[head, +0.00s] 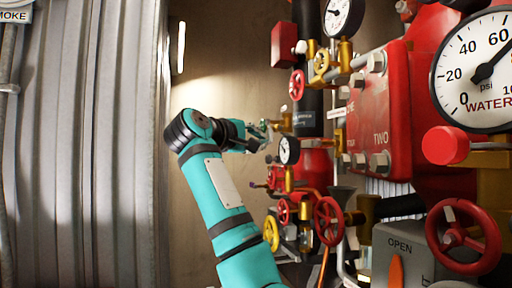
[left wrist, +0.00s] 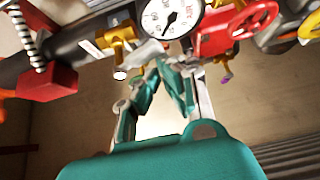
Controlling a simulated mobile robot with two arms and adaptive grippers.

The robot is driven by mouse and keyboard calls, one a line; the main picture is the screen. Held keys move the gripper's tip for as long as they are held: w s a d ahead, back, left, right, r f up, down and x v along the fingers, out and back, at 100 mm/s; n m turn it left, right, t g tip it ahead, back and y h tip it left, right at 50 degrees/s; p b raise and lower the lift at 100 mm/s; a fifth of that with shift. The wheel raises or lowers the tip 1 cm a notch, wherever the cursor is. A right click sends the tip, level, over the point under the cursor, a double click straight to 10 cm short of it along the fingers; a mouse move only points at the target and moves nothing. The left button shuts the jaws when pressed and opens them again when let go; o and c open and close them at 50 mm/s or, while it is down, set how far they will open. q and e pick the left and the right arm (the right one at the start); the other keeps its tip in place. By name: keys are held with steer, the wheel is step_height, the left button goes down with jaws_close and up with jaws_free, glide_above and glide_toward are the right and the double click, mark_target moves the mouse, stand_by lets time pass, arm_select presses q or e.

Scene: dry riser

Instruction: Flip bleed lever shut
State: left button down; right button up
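My left gripper (head: 263,130) reaches in among the brass fittings by the dark vertical pipe in the head view. In the left wrist view its two teal fingers (left wrist: 161,70) lean together and their tips look met, with nothing visible between them. A small brass valve with a yellow handle (left wrist: 118,34) is just left of the fingertips, beside a white gauge (left wrist: 172,14). A small fitting with a purple tip (left wrist: 226,79) is to their right. I cannot tell which small handle is the bleed lever. My right gripper is not in view.
Red handwheels (head: 329,221) and a yellow handwheel (head: 271,233) crowd below. A red bolted plate (head: 380,110) and a large water gauge (head: 480,70) fill the right. Corrugated metal (head: 85,150) lines the left. Bare wall (head: 225,60) is behind my arm.

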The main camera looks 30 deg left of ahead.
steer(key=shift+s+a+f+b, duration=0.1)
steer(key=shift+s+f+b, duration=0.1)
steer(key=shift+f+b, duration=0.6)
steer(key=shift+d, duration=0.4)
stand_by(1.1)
